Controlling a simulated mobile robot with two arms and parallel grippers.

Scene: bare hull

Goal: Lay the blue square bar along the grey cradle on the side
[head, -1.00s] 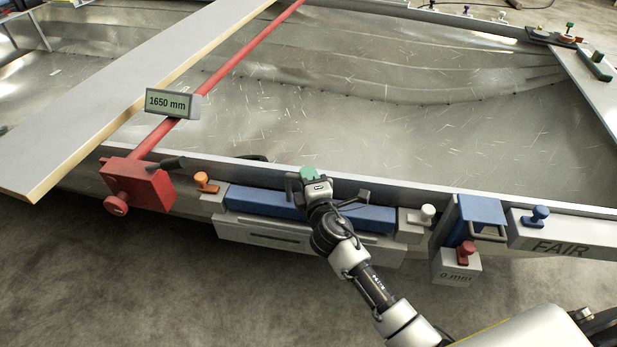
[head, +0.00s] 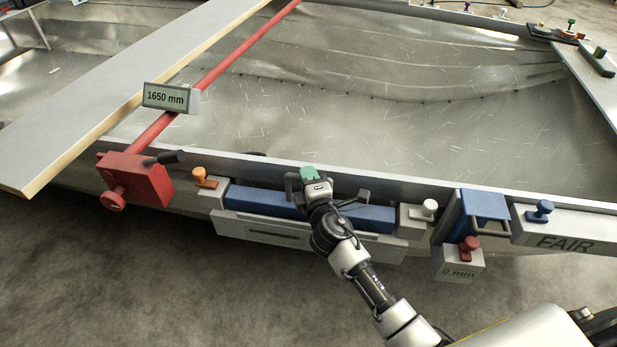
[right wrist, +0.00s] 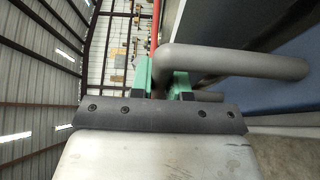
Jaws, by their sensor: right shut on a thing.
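The blue square bar (head: 368,213) lies lengthwise along the hull's near side, between two grey end blocks. The grey cradle (head: 225,224) shows below and in front of it, running the same way. I cannot tell whether the bar touches the cradle's bottom. My right gripper (head: 308,174) is over the bar's middle and hides part of it. In the right wrist view its green fingers (right wrist: 162,78) are shut on a grey bent handle (right wrist: 235,62), with a blue face (right wrist: 285,55) beside it. My left gripper is not in view.
An orange knob (head: 205,176) and a white knob (head: 430,207) top the end blocks. A red clamp box (head: 145,180) is at left. A blue bracket (head: 484,205) and a red knob (head: 468,244) are at right. The hull's rim (head: 400,193) runs close behind.

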